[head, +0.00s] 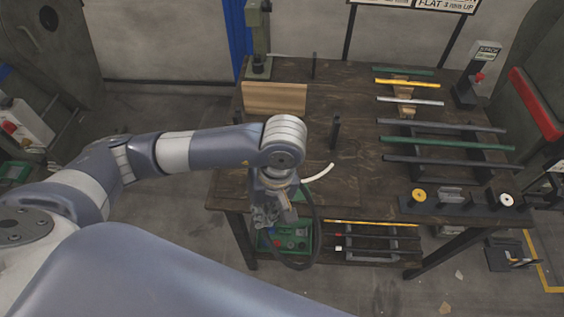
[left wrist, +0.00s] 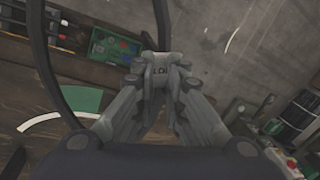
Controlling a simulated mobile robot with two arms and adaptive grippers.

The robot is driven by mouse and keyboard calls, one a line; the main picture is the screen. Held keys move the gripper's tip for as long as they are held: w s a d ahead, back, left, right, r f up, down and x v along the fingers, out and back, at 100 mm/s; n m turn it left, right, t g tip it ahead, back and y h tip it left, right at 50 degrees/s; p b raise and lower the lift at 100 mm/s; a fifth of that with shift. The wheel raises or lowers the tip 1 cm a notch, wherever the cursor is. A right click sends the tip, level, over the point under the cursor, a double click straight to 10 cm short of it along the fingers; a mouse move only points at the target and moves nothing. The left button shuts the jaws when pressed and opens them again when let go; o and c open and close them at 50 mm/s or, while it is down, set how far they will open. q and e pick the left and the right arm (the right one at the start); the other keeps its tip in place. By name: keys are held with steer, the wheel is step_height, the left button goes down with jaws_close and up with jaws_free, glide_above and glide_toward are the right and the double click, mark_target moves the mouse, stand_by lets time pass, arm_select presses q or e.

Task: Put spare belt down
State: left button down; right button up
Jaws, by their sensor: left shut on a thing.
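My left gripper (head: 275,213) hangs at the front left edge of the workbench (head: 226,193), pointing down. In the left wrist view its fingers (left wrist: 160,72) are closed together at the tips. A thin black loop, which looks like the spare belt (head: 319,228), hangs from the gripper past the bench's front edge. In the left wrist view the belt (left wrist: 163,22) runs up from the fingertips, and another strand passes at the left. The exact grip point is partly hidden by the fingers. My right gripper is not in view.
A white curved strip (head: 318,173) lies on the bench beside the gripper. A wooden block (head: 274,98) and a green press (head: 258,40) stand behind. Several bars (head: 446,143) lie on racks at right. A green crate (head: 290,238) is below the bench. The bench's middle has bare room.

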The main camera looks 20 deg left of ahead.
arm_select(q)
steer(key=w+a+p, duration=0.1)
steer(key=w, duration=0.3)
steer(key=w+a+p, duration=0.1)
steer(key=w+a, duration=0.1)
steer(key=w, duration=0.2)
steer(key=w+a+f+p, duration=0.1)
steer(key=w, duration=0.4)
steer(key=shift+a, duration=0.15)
step_height(320, 180, down, 3)
steer(key=shift+r+p, duration=0.1)
steer(key=shift+p, duration=0.85)
steer(key=shift+f, duration=0.45)
steer(key=c, duration=1.7)
jaws_free()
steer(key=shift+o, duration=0.2)
step_height(320, 180, up, 12)
steer(key=w+d+b, duration=0.1)
steer(key=b, duration=0.2)
steer(key=shift+w+d, duration=0.15)
steer(key=shift+d, duration=0.25)
steer(key=shift+f, duration=0.1)
